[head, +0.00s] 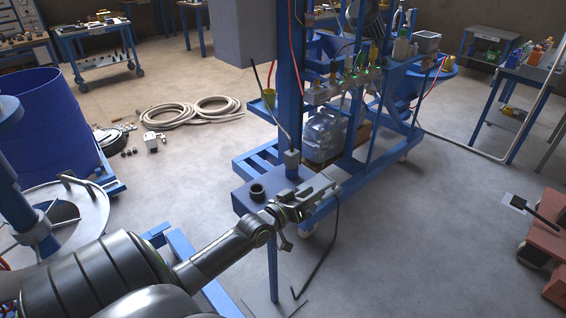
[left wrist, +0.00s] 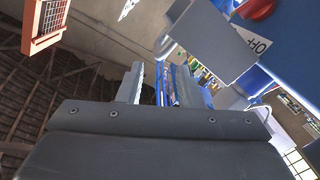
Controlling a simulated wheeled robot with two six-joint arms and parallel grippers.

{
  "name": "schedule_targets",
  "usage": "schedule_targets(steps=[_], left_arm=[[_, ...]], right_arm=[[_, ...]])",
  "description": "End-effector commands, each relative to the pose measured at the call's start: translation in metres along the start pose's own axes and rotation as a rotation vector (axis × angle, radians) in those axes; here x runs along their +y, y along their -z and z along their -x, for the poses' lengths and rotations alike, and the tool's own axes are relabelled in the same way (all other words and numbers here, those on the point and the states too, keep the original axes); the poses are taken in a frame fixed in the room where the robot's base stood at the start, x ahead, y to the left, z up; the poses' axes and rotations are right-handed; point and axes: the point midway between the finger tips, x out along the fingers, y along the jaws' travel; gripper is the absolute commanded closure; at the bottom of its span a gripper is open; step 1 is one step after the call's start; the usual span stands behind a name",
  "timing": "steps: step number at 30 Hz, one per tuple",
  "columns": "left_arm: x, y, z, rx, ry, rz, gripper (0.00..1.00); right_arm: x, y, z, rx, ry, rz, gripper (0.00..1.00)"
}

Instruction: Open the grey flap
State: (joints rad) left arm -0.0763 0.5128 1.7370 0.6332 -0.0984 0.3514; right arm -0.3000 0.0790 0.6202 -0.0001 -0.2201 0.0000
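In the left wrist view a flat grey plate (left wrist: 207,42), which looks like the grey flap, stands out from a blue housing (left wrist: 295,40) at upper right. A red round part (left wrist: 256,8) and a white label (left wrist: 252,42) are beside it. I cannot pick the flap out with certainty in the head view. My left gripper (head: 328,186) reaches in front of the blue machine frame. In the left wrist view its two fingers (left wrist: 155,85) stand apart with a gap between them and nothing held. The plate is ahead and to the right of the fingers, apart from them. My right gripper is not in view.
A blue column (head: 290,90) with a large grey box (head: 243,32) rises behind my left gripper. A blue drum (head: 45,125) stands at left. A coiled hose (head: 185,112) lies on the floor. A reddish cart (head: 548,250) is at right.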

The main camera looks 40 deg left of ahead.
Motion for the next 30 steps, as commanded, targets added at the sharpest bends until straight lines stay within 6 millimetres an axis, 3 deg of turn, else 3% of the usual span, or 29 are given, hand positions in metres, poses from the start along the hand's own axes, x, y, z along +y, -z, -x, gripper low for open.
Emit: schedule_targets(steps=[9, 15, 21, 30], left_arm=[[0.0, 0.001, 0.065, -0.004, 0.002, -0.001, 0.68], [0.0, 0.0, 0.095, -0.003, 0.001, 0.0, 0.68], [-0.001, 0.0, 0.108, -0.002, 0.001, 0.0, 0.68], [-0.001, 0.0, 0.11, -0.001, 0.001, 0.001, 0.68]], right_arm=[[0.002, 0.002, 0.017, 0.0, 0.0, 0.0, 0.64], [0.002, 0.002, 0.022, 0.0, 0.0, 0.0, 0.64], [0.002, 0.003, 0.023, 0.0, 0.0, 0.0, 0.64], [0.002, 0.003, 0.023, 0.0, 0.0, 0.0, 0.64]])
